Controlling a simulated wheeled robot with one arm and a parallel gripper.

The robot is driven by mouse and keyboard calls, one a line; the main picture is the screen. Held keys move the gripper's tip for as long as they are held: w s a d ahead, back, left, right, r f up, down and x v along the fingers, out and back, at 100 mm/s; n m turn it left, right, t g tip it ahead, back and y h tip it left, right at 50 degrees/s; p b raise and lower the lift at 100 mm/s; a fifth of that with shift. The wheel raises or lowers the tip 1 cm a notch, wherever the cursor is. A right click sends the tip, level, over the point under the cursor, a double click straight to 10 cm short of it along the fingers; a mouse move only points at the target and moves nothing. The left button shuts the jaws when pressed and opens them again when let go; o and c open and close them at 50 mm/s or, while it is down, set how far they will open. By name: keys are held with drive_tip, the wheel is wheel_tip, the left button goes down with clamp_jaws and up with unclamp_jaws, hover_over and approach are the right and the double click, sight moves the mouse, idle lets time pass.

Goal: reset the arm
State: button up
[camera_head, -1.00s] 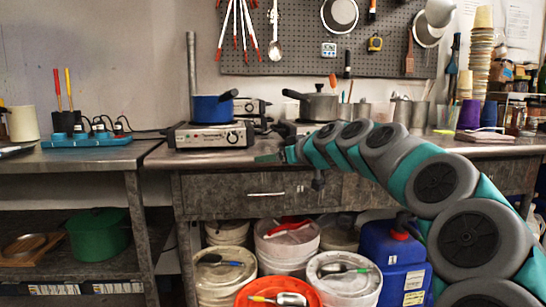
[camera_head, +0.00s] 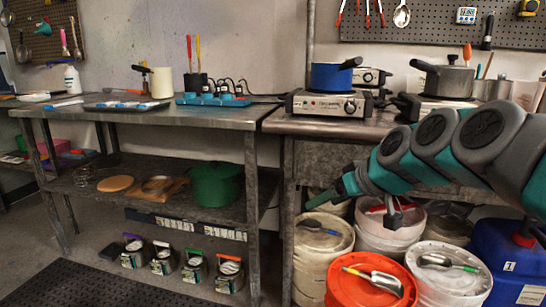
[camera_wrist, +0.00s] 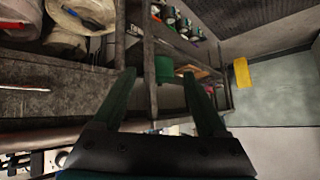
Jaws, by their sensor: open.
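My gripper (camera_head: 322,197) is at the end of my teal and grey arm, which reaches in from the right of the head view. It hangs in front of the right bench, below its top and above the buckets. In the wrist view my gripper (camera_wrist: 158,74) has its two dark green fingers spread apart, with nothing between them. The wrist view looks past the benches at a steep tilt. The green pot (camera_wrist: 163,69) shows beyond the fingertips, well away from them.
The right bench (camera_head: 285,122) carries a blue saucepan (camera_head: 331,76) on a hot plate. Below stand white buckets (camera_head: 322,240) and an orange-lidded bucket (camera_head: 345,290). A blue canister (camera_head: 500,255) stands at right. The left bench (camera_head: 225,112) has a lower shelf. Floor at lower left is partly clear.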

drive_tip(key=s+a+f+m+g+h, duration=0.1)
drive_tip(key=s+f+g, duration=0.1)
drive_tip(key=s+f, duration=0.45)
drive_tip(key=s+a+f+g+h, duration=0.1)
drive_tip(key=s+a+f+g, duration=0.2)
drive_tip(key=s, duration=0.6)
drive_tip(key=s+d+f+m+g+h, duration=0.1)
drive_tip(key=s+d+f+m+g, duration=0.1)
drive_tip(key=s+f, duration=0.3)
drive_tip(key=s+d+f+m+g+h+p, duration=0.1)
drive_tip(key=s+d+f, duration=0.3)
drive_tip(key=s, duration=1)
drive_tip(key=shift+d+f+m+g+h, duration=0.35)
drive_tip(key=shift+f+m+g+h, duration=0.2)
drive_tip(key=shift+g+h, duration=0.2)
